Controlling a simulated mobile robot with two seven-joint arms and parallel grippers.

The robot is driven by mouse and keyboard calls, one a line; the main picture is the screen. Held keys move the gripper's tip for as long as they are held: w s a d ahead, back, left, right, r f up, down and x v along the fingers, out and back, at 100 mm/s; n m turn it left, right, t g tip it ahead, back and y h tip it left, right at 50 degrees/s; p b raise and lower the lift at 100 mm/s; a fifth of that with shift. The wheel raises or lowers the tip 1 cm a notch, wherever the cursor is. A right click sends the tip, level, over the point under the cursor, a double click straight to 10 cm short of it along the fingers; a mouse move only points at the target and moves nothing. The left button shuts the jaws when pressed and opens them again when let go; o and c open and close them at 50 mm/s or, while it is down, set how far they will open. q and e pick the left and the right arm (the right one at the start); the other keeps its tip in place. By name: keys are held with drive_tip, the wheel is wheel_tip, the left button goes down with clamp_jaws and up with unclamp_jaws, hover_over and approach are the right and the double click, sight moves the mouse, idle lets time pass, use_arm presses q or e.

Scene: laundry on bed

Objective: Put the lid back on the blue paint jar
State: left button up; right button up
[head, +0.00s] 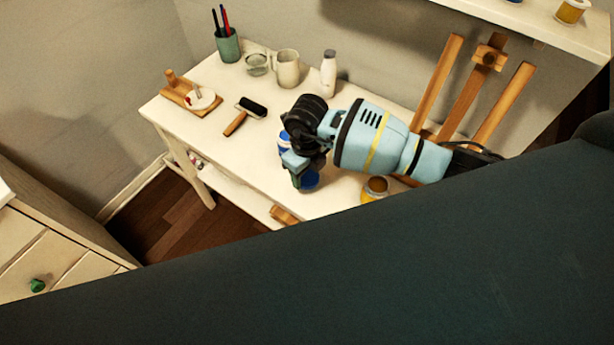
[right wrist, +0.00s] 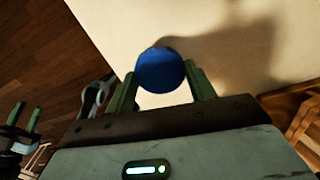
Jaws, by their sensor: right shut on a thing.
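My right gripper (head: 305,178) is over the front part of the white table, pointing down. In the right wrist view its green fingers (right wrist: 161,85) are shut on the round blue lid (right wrist: 160,70), one on each side. The lid also shows below the gripper in the head view (head: 310,181). The blue paint jar (head: 284,143), with a white band, stands just behind the gripper, partly hidden by it; I cannot see its mouth clearly. My left gripper (right wrist: 27,117) shows at the left edge of the right wrist view, its green fingertips apart and empty.
A jar of brown paint (head: 376,187) stands open to the right of the gripper. A roller (head: 245,115), wooden board (head: 190,96), pen cup (head: 228,45), glass bowl (head: 257,64), pitcher (head: 287,68) and white bottle (head: 328,73) stand farther back. A wooden easel (head: 437,84) is at right.

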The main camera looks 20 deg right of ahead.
use_arm(q)
drive_tip(key=shift+s+f, duration=0.3)
drive_tip(key=shift+f, duration=0.1)
use_arm(e)
drive_tip(key=s+a+r, duration=0.1)
drive_tip(key=s+a, duration=0.8)
drive_tip(key=a, duration=0.4)
drive_tip(key=shift+s+r, duration=0.2)
drive_tip(key=shift+r, duration=0.1)
use_arm(q)
drive_tip(key=shift+o, duration=0.2)
